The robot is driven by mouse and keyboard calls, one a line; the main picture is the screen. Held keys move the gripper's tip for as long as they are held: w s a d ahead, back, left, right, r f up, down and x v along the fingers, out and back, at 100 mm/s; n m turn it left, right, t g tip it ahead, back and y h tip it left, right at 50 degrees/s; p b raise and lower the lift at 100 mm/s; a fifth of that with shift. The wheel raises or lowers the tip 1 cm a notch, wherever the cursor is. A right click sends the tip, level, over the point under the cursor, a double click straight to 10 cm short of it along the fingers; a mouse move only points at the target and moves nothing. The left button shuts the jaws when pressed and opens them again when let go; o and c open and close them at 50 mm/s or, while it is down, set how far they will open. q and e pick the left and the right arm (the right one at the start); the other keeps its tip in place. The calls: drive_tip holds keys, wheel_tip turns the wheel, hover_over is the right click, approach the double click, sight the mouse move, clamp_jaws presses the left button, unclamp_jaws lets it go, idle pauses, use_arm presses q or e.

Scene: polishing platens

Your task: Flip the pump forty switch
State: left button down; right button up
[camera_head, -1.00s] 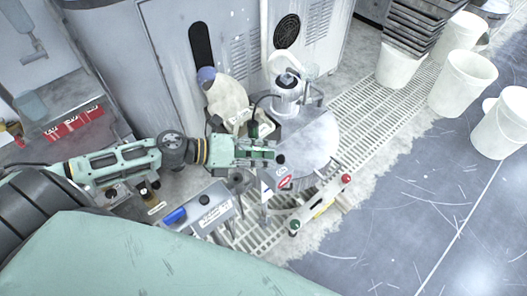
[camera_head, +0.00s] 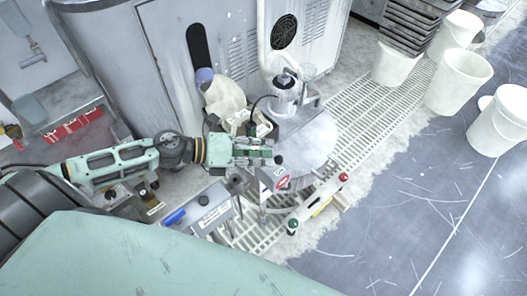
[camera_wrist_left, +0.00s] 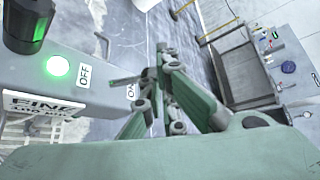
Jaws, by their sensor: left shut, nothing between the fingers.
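My left gripper (camera_head: 277,160) is shut and empty beside the round grey platen (camera_head: 316,139), just above a small control box with a red and white label (camera_head: 281,181). In the left wrist view my shut fingers (camera_wrist_left: 165,62) reach over a grey panel (camera_wrist_left: 105,97) with an OFF label (camera_wrist_left: 84,75) and an ON label (camera_wrist_left: 131,92). A lit green lamp (camera_wrist_left: 57,66) is left of OFF. The fingers partly cover the area by ON, so I cannot make out the switch lever or its position. The partly hidden plate (camera_wrist_left: 38,104) seems to read FINE; I see no "pump forty" text.
A grey box with a blue handle (camera_head: 205,211) stands below my left arm. A large grey cabinet (camera_head: 170,60) is behind. White buckets (camera_head: 457,82) stand at right; the dark floor below them is clear.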

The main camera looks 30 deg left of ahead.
drive_tip(key=shift+d, duration=0.2)
use_arm(q)
drive_tip(key=v, duration=0.8)
use_arm(e)
drive_tip(key=shift+s+d+f, duration=0.25)
drive_tip(key=shift+s+d, duration=0.3)
drive_tip(key=shift+d, duration=0.15)
